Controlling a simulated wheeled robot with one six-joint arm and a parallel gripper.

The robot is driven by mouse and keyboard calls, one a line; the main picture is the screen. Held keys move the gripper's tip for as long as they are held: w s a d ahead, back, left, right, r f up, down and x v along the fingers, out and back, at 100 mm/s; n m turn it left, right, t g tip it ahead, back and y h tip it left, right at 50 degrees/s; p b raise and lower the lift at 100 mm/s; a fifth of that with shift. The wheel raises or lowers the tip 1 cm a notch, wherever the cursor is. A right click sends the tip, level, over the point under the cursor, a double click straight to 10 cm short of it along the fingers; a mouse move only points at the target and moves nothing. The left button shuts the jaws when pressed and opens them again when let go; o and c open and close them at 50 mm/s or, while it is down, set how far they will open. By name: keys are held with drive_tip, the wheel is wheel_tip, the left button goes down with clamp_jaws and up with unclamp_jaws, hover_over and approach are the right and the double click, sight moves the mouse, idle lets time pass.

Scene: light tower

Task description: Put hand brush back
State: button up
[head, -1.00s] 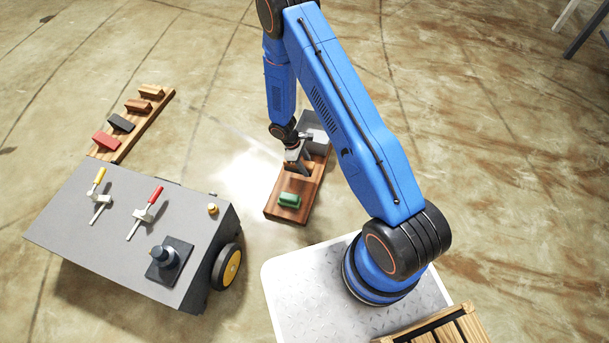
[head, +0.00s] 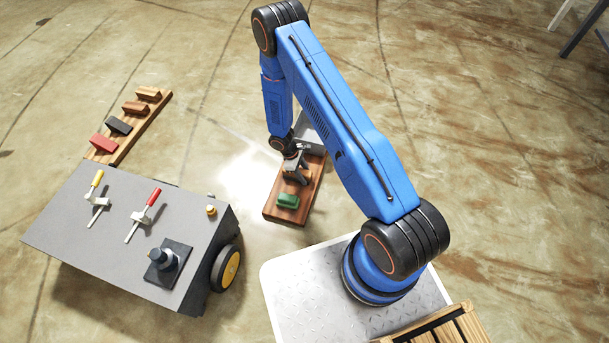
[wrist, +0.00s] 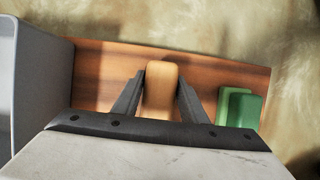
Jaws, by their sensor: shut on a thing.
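My gripper (head: 297,173) is above the brown wooden board (head: 282,213) on the floor. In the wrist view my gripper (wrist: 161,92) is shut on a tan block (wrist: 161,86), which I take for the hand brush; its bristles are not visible. The block is between the two dark fingers, over the middle of the board (wrist: 98,75). I cannot tell whether it touches the board. A green block (head: 288,201) is on the near end of the board, apart from my gripper; it also shows at the right in the wrist view (wrist: 238,107).
A grey bin (wrist: 35,85) stands at the board's other end. A second wooden board (head: 130,140) at the left holds red, dark and brown blocks. A grey cart (head: 95,235) with clamps stands at front left. Open floor lies between cart and board.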

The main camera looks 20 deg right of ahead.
drive_tip(key=o, duration=1.4)
drive_tip(key=shift+f, duration=0.1)
